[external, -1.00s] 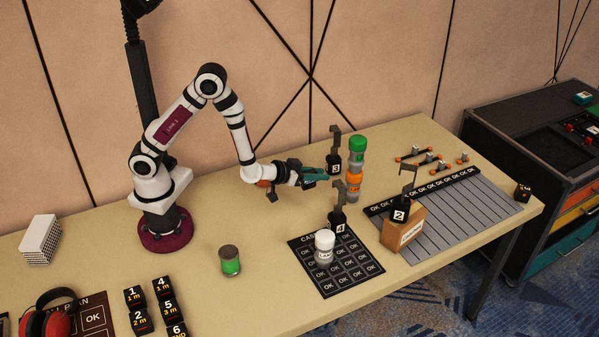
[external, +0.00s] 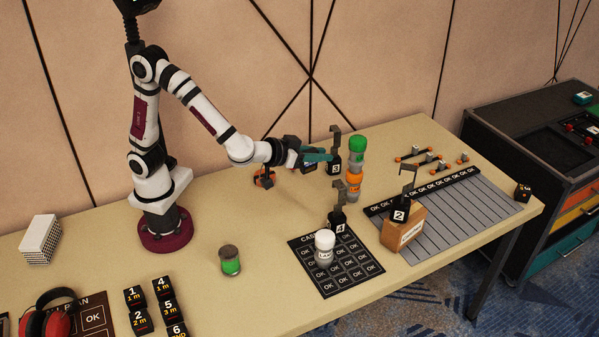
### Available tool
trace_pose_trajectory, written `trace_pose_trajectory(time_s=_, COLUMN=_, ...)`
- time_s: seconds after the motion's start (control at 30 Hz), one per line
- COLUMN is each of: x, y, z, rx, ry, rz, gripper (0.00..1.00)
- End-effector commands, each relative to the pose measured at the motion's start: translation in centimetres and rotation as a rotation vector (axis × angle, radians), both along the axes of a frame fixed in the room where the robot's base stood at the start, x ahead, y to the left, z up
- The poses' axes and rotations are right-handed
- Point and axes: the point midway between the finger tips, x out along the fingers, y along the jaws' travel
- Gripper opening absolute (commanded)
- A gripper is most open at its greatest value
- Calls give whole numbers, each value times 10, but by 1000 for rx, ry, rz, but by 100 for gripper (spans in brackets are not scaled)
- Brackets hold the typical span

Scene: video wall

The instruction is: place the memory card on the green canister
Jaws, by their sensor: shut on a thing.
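My gripper (external: 318,156), with teal fingers, is above the back of the table, left of the tall stack. It is shut on a small dark piece, apparently the memory card (external: 309,165), mostly hidden by the fingers. A green-topped canister (external: 357,146) stands upright on an orange one (external: 355,182), just right of my gripper and apart from it. Another canister with a green label and dark lid (external: 230,262) stands alone at front left. I cannot tell from the picture which one the task means.
Numbered black hook stands 3 (external: 335,166), 4 (external: 338,224) and 2 (external: 400,213) rise near the stack. A white bottle (external: 324,247) stands on the black OK mat (external: 345,280). The table's middle is clear.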

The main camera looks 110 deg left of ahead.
Motion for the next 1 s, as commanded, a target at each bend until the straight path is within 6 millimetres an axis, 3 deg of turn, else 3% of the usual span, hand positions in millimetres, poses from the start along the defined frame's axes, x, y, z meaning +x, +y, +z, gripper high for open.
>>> trace_pose_trajectory(time_s=0.03, x=-1, y=-24, z=1, rx=-1, ry=-1, rz=6, gripper=0)
trace_pose_trajectory(time_s=0.13, x=-16, y=-70, z=0, rx=0, ry=3, rz=48, gripper=0)
trace_pose_trajectory(time_s=0.23, x=-44, y=-117, z=-4, rx=1, ry=6, rz=100, gripper=0)
trace_pose_trajectory(time_s=0.4, x=-115, y=-186, z=-16, rx=2, ry=6, rz=189, gripper=0)
trace_pose_trajectory(time_s=0.5, x=-159, y=-211, z=-22, rx=2, ry=4, rz=233, gripper=0)
trace_pose_trajectory(time_s=0.6, x=-193, y=-227, z=-26, rx=2, ry=4, rz=263, gripper=0)
trace_pose_trajectory(time_s=0.8, x=-239, y=-243, z=-29, rx=1, ry=2, rz=299, gripper=0)
trace_pose_trajectory(time_s=0.9, x=-256, y=-248, z=-31, rx=2, ry=2, rz=312, gripper=0)
trace_pose_trajectory(time_s=1.0, x=-254, y=-247, z=-50, rx=6, ry=3, rz=313, gripper=0)
